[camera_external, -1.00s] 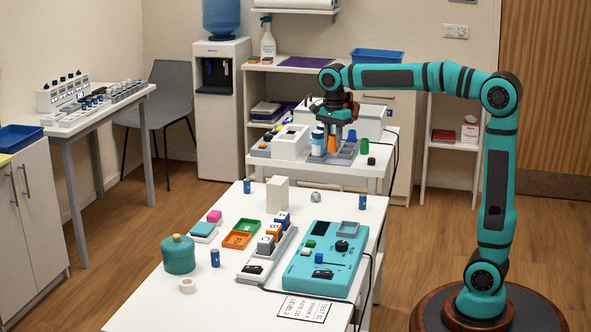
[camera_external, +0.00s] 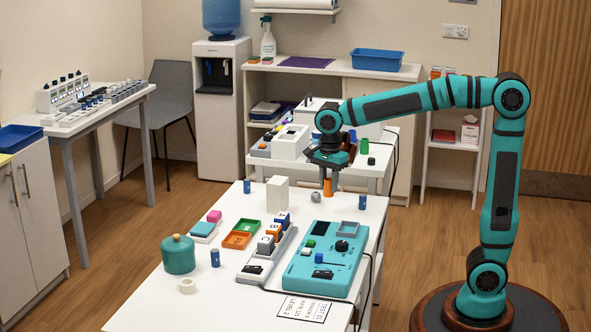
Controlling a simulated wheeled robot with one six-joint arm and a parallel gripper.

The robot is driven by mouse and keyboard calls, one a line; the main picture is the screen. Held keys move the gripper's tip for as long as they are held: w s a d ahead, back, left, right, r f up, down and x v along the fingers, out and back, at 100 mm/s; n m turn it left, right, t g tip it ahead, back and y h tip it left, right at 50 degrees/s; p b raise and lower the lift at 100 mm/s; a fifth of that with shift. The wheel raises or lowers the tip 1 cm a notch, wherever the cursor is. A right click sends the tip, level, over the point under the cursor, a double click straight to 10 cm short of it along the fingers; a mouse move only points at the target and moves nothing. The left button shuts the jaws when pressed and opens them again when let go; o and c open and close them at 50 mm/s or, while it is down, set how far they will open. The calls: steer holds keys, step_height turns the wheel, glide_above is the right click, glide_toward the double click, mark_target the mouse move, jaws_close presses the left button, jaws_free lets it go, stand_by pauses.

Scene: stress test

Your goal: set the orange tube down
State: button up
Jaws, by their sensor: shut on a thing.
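My gripper (camera_external: 328,177) points down over the far right part of the front white table (camera_external: 136,313). It is shut on the orange tube (camera_external: 327,187), which hangs upright below the jaws. I cannot tell whether the tube's lower end touches the table top or is just above it. The upper part of the tube is hidden by the gripper.
A grey ball (camera_external: 316,197) is close to the tube's left. A white block (camera_external: 277,193) stands further left and a blue cylinder (camera_external: 362,202) to the right. The teal panel (camera_external: 325,262) lies in front. Bare table separates the panel and the tube.

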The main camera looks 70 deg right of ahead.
steer(key=shift+f, duration=3.05)
steer(key=o, duration=0.9)
steer(key=shift+f, duration=0.1)
steer(key=shift+o, duration=0.2)
step_height(320, 180, up, 12)
